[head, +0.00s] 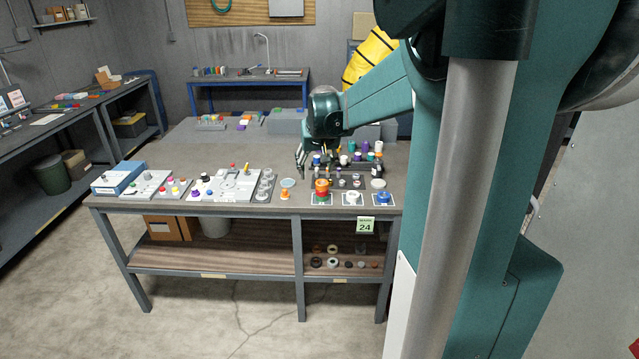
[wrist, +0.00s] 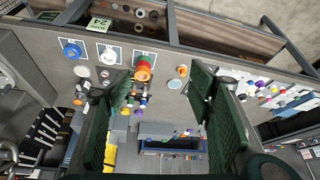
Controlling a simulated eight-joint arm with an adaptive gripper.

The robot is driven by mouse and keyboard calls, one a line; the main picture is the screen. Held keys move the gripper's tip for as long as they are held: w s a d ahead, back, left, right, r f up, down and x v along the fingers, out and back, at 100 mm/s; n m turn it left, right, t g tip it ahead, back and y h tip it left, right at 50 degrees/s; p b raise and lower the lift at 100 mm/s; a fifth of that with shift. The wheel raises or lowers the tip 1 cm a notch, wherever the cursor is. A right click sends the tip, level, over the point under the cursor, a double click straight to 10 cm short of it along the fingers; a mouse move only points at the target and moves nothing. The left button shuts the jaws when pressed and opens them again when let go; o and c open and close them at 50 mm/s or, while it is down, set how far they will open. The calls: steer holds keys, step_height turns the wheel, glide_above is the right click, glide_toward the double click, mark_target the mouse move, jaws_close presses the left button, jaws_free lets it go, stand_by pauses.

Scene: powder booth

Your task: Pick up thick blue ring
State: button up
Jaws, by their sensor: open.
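A blue ring (head: 384,198) lies on a white card at the front right of the grey table. It also shows in the wrist view (wrist: 71,51), at the upper left, and appears unobstructed there. My gripper (head: 302,158) is above the table, further back and to the left of the ring. In the wrist view my gripper (wrist: 160,95) has its two dark green fingers spread wide apart, with nothing held between them. The ring is outside the fingers, well apart from them.
Grey trays (head: 233,186) with small pieces fill the front left.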

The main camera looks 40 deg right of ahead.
steer(key=d+f+m+g+b, duration=0.1)
steer(key=d+f, duration=0.4)
steer(key=d, duration=0.4)
steer(key=d+f+m+b, duration=0.1)
steer(key=d+f, duration=0.3)
steer(key=d, duration=0.6)
steer(key=m+b, duration=0.2)
steer(key=b, duration=0.1)
glide_toward(384, 193)
steer(key=shift+a+f+g+h, duration=0.15)
steer(key=shift+a+f+g, duration=0.05)
steer(key=shift+a, duration=0.25)
steer(key=shift+a+f+g+h, duration=0.15)
steer(key=shift+a+f+g, duration=0.05)
steer(key=shift+a, duration=0.3)
steer(key=shift+x, duration=1.25)
steer(key=shift+f, duration=0.15)
steer(key=shift+b+x, duration=0.5)
steer(key=shift+x, duration=2)
steer(key=shift+d, duration=0.15)
steer(key=c, duration=1.1)
